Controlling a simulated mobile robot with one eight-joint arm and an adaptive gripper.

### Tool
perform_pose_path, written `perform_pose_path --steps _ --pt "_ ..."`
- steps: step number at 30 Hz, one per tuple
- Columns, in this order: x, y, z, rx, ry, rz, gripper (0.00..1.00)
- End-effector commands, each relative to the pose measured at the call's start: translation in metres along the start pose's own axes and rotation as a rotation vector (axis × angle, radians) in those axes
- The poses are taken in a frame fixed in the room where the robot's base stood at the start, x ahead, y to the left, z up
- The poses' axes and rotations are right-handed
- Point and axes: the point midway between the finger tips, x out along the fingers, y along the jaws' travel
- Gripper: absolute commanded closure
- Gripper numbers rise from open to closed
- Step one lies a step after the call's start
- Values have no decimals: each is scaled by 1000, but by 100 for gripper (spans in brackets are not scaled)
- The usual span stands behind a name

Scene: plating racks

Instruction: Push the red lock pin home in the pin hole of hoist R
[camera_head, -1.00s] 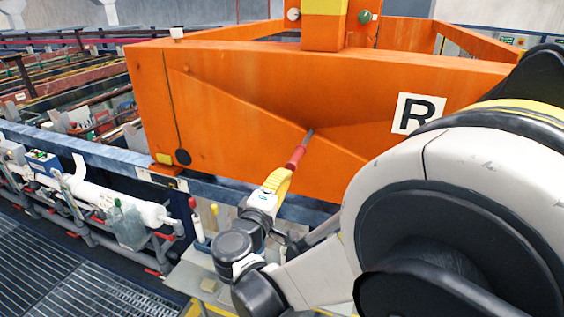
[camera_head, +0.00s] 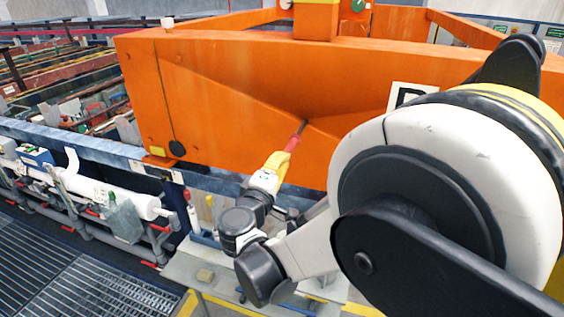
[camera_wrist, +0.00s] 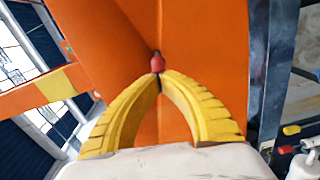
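The red lock pin (camera_head: 294,141) has a red body and a dark grey tip. My gripper (camera_head: 283,160) is shut on its near end with yellow fingers. The pin points up and away, its tip at the orange face of hoist R (camera_head: 225,75). In the wrist view the red pin (camera_wrist: 158,64) sticks out just beyond the closed fingertips (camera_wrist: 159,78), with its dark end against the orange surface. The pin hole is hidden behind the tip, so I cannot tell how deep the pin sits. The R label (camera_head: 402,95) is partly covered by my arm.
A blue-grey rail (camera_head: 70,137) runs below the hoist. White piping (camera_head: 120,196) and a blue box (camera_head: 36,156) are at the left beside a grated walkway (camera_head: 90,290).

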Motion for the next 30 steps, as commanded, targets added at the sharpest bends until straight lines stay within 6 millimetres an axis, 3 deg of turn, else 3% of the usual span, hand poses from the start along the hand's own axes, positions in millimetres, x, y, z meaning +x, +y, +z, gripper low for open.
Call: perform_pose_path --steps 30 --pt "21 0 0 0 -1 0 100"
